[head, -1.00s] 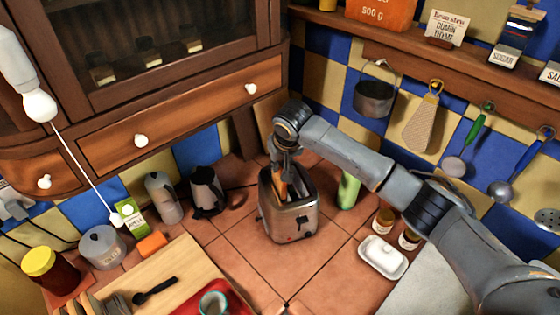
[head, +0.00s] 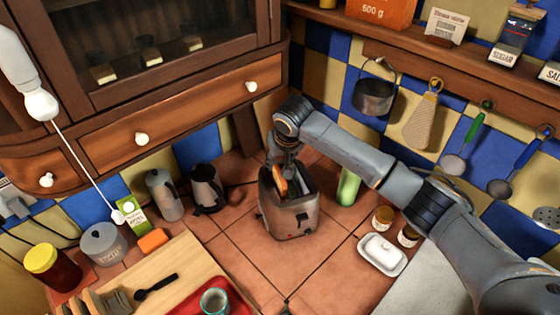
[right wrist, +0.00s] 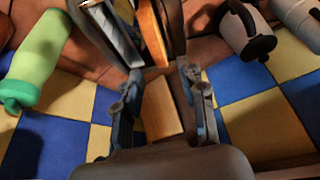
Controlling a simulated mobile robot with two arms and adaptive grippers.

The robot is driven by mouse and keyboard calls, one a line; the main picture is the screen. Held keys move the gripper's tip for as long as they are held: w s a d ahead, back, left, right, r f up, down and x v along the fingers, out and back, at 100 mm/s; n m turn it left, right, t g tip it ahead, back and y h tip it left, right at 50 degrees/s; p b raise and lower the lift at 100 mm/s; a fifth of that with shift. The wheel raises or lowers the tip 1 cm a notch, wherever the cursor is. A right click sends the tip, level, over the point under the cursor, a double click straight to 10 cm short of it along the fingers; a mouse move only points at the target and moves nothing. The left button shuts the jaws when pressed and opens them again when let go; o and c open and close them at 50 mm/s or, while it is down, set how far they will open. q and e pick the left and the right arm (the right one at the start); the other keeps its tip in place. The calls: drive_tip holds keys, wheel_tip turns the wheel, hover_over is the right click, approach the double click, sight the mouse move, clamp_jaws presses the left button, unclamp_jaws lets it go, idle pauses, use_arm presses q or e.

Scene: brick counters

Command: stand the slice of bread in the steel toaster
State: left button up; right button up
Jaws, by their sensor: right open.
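The steel toaster (head: 290,222) stands on the tiled counter near the corner. The slice of bread (head: 281,187) shows as a thin orange-brown strip upright in one of its slots, with its lower part hidden. In the right wrist view the bread (right wrist: 151,35) is a tan edge between dark slot walls. My right gripper (head: 284,165) is directly above the toaster, pointing down. In the right wrist view its fingers (right wrist: 161,80) are apart, with the bread just beyond the tips and nothing held between them. My left gripper is not in view.
A cupboard drawer (head: 180,118) overhangs the left side.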

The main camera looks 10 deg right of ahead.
drive_tip(key=v, duration=1.1)
